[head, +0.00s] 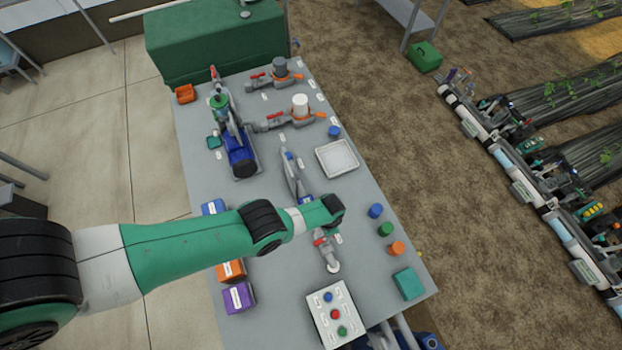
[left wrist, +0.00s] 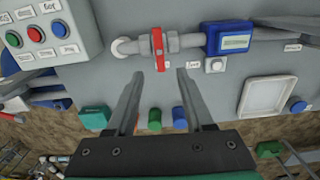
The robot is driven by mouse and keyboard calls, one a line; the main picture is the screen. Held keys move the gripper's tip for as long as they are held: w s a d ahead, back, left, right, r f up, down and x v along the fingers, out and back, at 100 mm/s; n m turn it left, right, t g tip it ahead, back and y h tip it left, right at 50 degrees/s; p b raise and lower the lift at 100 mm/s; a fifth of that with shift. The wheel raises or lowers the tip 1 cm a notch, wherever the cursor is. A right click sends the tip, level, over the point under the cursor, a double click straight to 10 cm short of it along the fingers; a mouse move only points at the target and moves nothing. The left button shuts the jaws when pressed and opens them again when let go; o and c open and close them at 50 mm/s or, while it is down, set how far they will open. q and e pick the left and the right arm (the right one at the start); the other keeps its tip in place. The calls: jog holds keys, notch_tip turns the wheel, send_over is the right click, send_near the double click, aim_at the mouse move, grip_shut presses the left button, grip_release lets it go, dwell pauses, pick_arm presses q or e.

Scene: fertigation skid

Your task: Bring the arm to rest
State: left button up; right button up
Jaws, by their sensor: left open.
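My left arm comes in from the left in the head view and reaches over the grey table (head: 370,190). Its green and black wrist ends above the pipe with a red-handled valve (head: 326,250); the fingers are hard to make out there. In the left wrist view my left gripper (left wrist: 160,72) is open and empty, its two grey fingers apart. The red valve handle (left wrist: 158,48) shows beyond the fingertips, roughly in line with the gap. Whether the fingers touch anything cannot be told. My right gripper is in neither view.
A control box with coloured buttons (head: 335,313) stands at the table's near end. Blue, green and orange caps (head: 385,229) and a teal block (head: 408,284) lie along the right edge. A white tray (head: 337,158), blue pump (head: 240,155) and more valves (head: 290,118) stand farther back.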

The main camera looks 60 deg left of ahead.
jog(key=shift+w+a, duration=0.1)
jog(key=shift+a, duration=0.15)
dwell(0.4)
